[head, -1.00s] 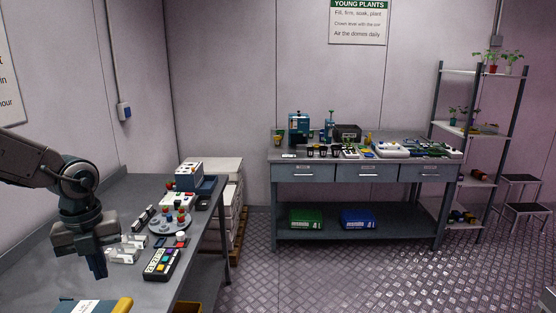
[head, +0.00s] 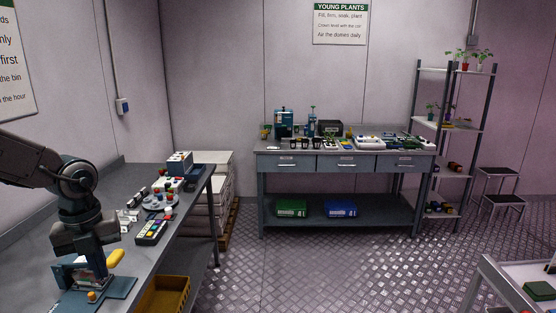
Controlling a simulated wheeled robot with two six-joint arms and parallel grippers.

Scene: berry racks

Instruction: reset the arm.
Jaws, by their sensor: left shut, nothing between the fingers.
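My left gripper (head: 104,281) hangs from the arm at the left, pointing down, with its fingers shut and empty. It is above the near part of the left bench (head: 36,240). Behind and below its fingers are a blue-grey plate (head: 118,287) with a red-orange knob and a yellow item (head: 115,257). I cannot tell whether the fingers touch them. My right gripper is not in view.
Farther along the left bench are a keypad box (head: 152,232) and several small devices. A yellow crate (head: 165,296) sits below the bench edge. The back bench (head: 280,163) holds many items. A cart (head: 500,280) stands at right. The central floor is clear.

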